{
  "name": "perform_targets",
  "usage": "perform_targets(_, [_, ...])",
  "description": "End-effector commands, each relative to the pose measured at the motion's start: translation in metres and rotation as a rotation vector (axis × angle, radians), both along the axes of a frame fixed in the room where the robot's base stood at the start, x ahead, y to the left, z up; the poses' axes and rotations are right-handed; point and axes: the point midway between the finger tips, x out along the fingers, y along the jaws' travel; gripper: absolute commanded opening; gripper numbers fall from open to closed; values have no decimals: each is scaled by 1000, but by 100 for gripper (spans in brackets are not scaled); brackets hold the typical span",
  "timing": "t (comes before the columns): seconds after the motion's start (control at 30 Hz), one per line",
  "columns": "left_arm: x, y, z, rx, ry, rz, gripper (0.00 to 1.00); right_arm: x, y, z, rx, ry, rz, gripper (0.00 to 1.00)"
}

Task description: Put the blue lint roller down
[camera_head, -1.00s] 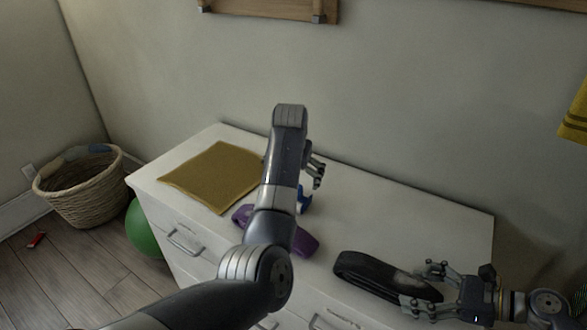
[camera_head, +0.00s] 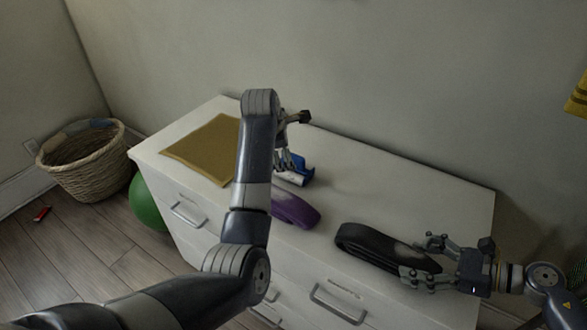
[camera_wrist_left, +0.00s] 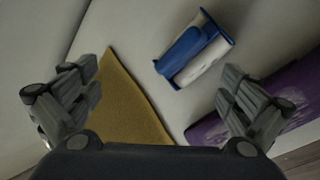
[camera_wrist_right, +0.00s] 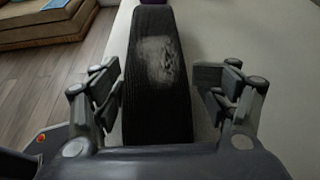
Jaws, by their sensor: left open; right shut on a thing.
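The lint roller (camera_head: 299,174), blue and white, lies on the white dresser top (camera_head: 390,185), right of the mustard mat. The left wrist view shows it whole (camera_wrist_left: 193,50), beyond and between the fingertips, apart from both. My left gripper (camera_head: 287,160) is open and empty above the dresser; its own arm hides part of it in the head view, while both fingers show in the left wrist view (camera_wrist_left: 160,92). My right gripper (camera_head: 428,262) is shut on a black strap-like thing (camera_head: 375,246) at the dresser's front edge. It also shows in the right wrist view (camera_wrist_right: 157,75).
A mustard mat (camera_head: 205,150) lies on the dresser's left part. A purple thing (camera_head: 296,209) lies at the front edge, partly behind my left arm. A wicker basket (camera_head: 82,170) and a green ball (camera_head: 147,203) are on the floor at left. The dresser's right back is clear.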

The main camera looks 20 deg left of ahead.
Motion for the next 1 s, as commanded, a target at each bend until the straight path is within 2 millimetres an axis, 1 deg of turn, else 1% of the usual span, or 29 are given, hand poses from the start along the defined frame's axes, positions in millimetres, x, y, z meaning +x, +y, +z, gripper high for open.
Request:
perform_targets(0.1, [-2, 6, -4, 117, -39, -190, 100, 0, 0, 1, 3, -2, -1, 33])
perform_targets(0.23, [-5, 10, -7, 258, -87, -404, 100, 0, 0, 1, 3, -2, -1, 33])
perform_targets(0.5, [-13, 13, -11, 579, -190, -837, 100, 0, 0, 1, 3, -2, -1, 33])
perform_targets(0.8, [-27, 7, -12, 976, -310, -1291, 100, 0, 0, 1, 3, -2, -1, 33])
perform_targets(1.0, [-37, -1, -12, 1210, -378, -1524, 100, 0, 0, 1, 3, -2, -1, 33])
